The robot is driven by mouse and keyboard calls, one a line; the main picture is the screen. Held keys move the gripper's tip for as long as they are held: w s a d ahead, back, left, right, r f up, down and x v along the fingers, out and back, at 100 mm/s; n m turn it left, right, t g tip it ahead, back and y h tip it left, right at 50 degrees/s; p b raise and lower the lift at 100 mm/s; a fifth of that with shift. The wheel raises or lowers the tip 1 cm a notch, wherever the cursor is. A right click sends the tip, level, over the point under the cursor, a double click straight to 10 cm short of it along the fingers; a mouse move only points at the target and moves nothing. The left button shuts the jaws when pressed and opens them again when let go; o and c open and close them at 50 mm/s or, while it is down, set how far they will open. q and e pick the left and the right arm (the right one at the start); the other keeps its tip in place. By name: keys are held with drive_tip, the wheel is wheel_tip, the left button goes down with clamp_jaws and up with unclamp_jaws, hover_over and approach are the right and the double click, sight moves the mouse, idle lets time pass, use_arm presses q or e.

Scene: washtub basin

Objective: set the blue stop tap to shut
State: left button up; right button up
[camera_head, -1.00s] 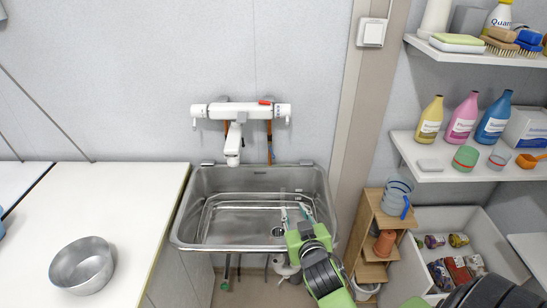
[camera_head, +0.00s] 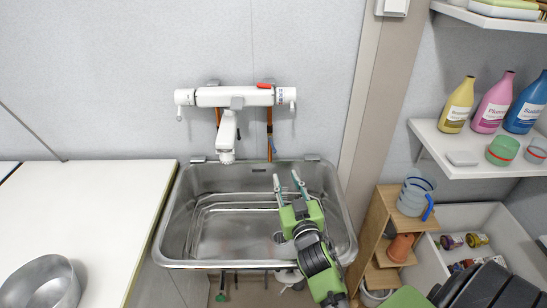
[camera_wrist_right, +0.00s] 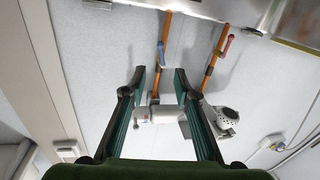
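My left gripper is not in view.
The white mixer (camera_head: 235,96) with its spout (camera_head: 227,135) is on the wall above the metal sink (camera_head: 165,225). A metal bowl (camera_head: 40,283) stands on the left counter (camera_head: 110,205). A wooden rack (camera_head: 376,235) and a bottle shelf (camera_head: 460,160) are on the right.

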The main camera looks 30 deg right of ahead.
sight(275, 152)
drive_tip(key=x, duration=0.9)
drive_tip(key=f+p+x, duration=0.1)
drive_tip(key=x, duration=0.4)
drive_tip(key=shift+w+d, duration=0.1)
drive_tip(key=shift+d, duration=0.05)
drive_tip(key=shift+c, duration=0.4)
clamp_jaws()
